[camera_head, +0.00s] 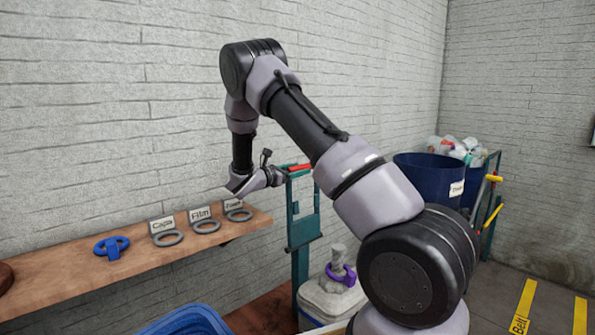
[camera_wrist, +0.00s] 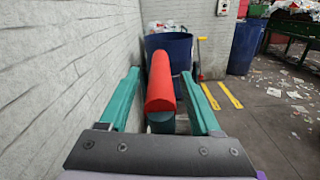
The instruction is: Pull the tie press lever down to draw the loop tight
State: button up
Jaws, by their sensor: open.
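The tie press is a teal upright frame (camera_head: 303,240) beside the shelf's right end. Its red lever handle (camera_head: 299,168) is at the top, and it also shows in the wrist view (camera_wrist: 160,85). My gripper (camera_head: 284,176) is at the handle's height. In the wrist view its open teal fingers (camera_wrist: 160,73) stand on either side of the red handle, with gaps visible; contact cannot be told. A purple loop (camera_head: 341,274) sits around the grey neck (camera_head: 338,256) of a sack in a pale container (camera_head: 325,304) at the press's foot.
A wooden shelf (camera_head: 130,262) along the brick wall holds a blue tie (camera_head: 112,247) and grey rings with labels, including Caps and Film. A blue bin (camera_head: 430,178) stands behind my arm at right. A blue tub (camera_head: 187,320) is at the bottom. Yellow floor strips (camera_head: 523,306) lie at right.

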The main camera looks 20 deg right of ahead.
grip_shut()
dwell(1.4)
